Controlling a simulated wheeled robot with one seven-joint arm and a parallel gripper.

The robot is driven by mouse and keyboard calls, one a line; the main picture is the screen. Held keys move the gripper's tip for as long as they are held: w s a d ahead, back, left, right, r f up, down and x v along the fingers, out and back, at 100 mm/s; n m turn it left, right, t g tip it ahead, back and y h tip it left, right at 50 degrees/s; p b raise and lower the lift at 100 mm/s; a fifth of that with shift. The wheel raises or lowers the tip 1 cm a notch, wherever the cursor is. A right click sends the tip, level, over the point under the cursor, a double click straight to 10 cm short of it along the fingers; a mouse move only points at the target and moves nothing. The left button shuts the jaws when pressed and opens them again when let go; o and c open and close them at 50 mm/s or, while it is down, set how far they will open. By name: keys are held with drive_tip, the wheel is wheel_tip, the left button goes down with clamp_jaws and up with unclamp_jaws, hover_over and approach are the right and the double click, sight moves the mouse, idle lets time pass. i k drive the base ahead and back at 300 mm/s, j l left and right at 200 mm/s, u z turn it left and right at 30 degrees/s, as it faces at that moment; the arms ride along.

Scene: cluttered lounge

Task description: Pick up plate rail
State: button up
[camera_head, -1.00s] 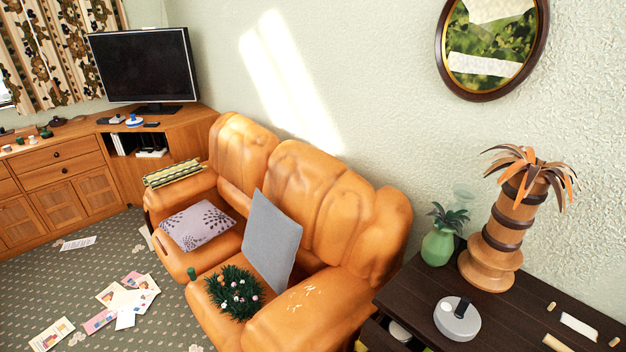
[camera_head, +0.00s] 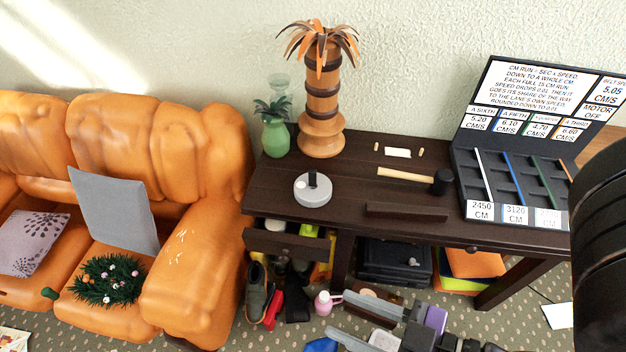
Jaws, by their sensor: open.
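A short dark brown bar (camera_head: 407,211), which looks like the plate rail, lies near the front edge of the dark wooden desk (camera_head: 270,197). It is nearly the same colour as the desk top. My gripper (camera_head: 337,313) is at the bottom of the view, below and in front of the desk. Its two grey fingers are spread apart, point left and have nothing between them. The bar is apart from the fingers, up and to the right of them.
A mallet (camera_head: 405,174) lies behind the bar. A round grey device (camera_head: 313,190) is to the left, and a sign board with slots (camera_head: 515,185) stands right. An open drawer (camera_head: 288,243) juts out at front left. Shoes (camera_head: 257,295) and boxes sit below. An orange sofa (camera_head: 200,255) is left.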

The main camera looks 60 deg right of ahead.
sight(398, 211)
drive_tip(key=k+j, duration=0.4)
drive_tip(key=k, duration=0.25)
drive_tip(key=k+j+z, duration=0.25)
drive_tip(key=k+z, duration=0.15)
drive_tip(key=k, duration=0.25)
drive_tip(key=k+z, duration=0.4)
drive_tip(key=k, duration=0.3)
drive_tip(key=z, duration=0.55)
drive_tip(key=i+u, duration=0.1)
drive_tip(key=u, duration=0.6)
drive_tip(key=i+l+u, duration=0.2)
drive_tip(key=u, duration=0.15)
drive_tip(key=i+l+u, duration=0.2)
drive_tip(key=l+u, duration=0.15)
drive_tip(key=i+l+u, duration=0.1)
drive_tip(key=l+u, duration=0.25)
drive_tip(key=i+l, duration=0.1)
drive_tip(key=l, duration=0.3)
drive_tip(key=i+l, duration=0.15)
drive_tip(key=l, duration=0.25)
drive_tip(key=i+l+u, duration=0.1)
drive_tip(key=l, duration=0.3)
